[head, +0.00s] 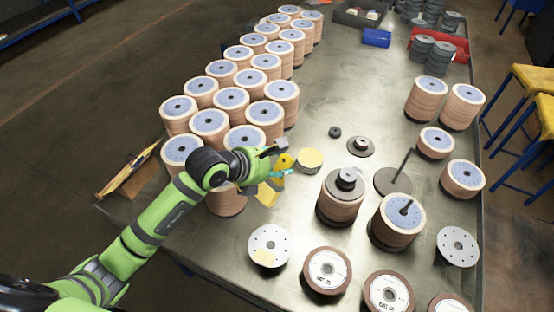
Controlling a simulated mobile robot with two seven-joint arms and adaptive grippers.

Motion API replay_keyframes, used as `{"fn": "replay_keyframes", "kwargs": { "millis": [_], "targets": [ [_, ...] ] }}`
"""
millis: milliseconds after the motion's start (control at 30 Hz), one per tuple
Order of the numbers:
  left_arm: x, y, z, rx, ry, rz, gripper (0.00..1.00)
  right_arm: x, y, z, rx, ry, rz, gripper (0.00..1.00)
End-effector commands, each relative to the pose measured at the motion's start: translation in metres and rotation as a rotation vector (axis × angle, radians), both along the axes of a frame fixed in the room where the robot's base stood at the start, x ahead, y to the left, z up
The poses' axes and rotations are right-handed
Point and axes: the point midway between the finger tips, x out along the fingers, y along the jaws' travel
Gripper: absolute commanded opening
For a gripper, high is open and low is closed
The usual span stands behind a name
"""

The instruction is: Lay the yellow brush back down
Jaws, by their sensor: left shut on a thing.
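My left gripper (277,161) reaches in from the left over the metal table (330,110). It is shut on the yellow brush (268,193). One yellow part of the brush shows beyond the fingers and a wider yellow part hangs below them. The fingers hide the middle of the brush. I cannot tell whether its lower end touches the table. My right gripper is not in view.
Tall stacks of tan flap discs (231,98) fill the table's left side, close to my left arm. A yellow-topped round piece (310,159) lies just right of the brush. A stack on a spindle (340,200) and a flat grey disc (269,246) are nearby.

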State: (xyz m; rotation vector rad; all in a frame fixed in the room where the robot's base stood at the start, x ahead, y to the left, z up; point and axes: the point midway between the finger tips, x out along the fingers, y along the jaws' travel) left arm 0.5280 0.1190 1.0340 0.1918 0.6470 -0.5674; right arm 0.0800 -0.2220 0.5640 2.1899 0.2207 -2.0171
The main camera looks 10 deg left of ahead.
Motion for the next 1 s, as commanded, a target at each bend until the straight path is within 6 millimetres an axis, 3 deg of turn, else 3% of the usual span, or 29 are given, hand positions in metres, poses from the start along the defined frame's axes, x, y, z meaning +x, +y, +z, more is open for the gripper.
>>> {"fn": "replay_keyframes", "kwargs": {
  "millis": [433,867,900,967,1000],
  "targets": [
    [0.0,0.0,-0.051,-0.001,-0.002,0.0,0.12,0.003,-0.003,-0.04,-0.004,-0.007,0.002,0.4],
    [0.0,0.0,-0.058,-0.002,-0.002,-0.001,0.12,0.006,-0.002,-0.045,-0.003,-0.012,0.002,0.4],
    [0.0,0.0,-0.058,-0.002,-0.002,-0.001,0.53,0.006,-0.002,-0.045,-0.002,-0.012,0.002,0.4],
    [0.0,0.0,-0.058,-0.002,-0.002,-0.001,0.72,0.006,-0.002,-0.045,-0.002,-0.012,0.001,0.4],
    [0.0,0.0,-0.058,-0.002,-0.002,-0.001,0.72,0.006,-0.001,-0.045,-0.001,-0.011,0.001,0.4]
  ]
}}
